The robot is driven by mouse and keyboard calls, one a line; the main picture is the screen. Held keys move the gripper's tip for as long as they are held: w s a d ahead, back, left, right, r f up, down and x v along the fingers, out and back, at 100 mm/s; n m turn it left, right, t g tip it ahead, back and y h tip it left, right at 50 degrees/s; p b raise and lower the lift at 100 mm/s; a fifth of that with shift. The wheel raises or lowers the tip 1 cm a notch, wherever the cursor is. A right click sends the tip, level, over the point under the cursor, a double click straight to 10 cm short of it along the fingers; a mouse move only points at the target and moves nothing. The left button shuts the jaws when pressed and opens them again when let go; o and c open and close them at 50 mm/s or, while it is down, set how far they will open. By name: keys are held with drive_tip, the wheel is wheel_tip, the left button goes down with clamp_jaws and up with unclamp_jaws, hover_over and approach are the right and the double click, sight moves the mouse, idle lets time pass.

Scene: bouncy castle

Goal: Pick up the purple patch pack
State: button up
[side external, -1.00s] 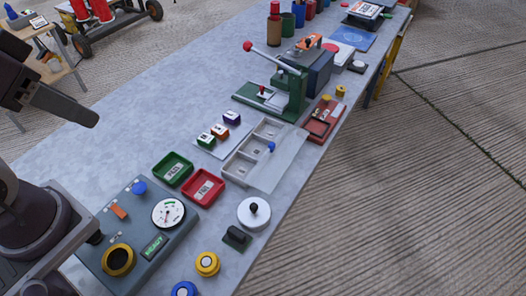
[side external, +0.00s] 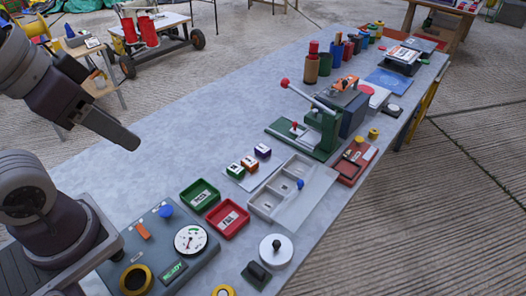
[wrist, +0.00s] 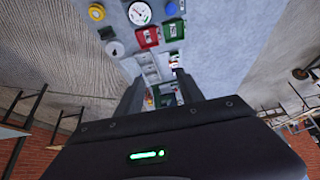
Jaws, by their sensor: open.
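The purple patch pack (side external: 262,150) is a small block with a white label. It stands at the far end of a short row on a pale mat (side external: 237,173), beside an orange pack (side external: 249,162) and a green pack (side external: 234,170). My gripper (side external: 130,141) is up at the left of the side external view, well apart from the packs. In the wrist view my gripper (wrist: 158,82) shows two spread fingers with nothing held. The packs are too small there to tell the purple one.
A green tray (side external: 199,194) and a red tray (side external: 228,219) lie nearer than the packs. A grey compartment tray (side external: 265,204) is to their right. A green lever press (side external: 322,130) stands beyond. The table left of the packs is clear.

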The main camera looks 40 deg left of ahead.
drive_tip(key=shift+o, duration=0.8)
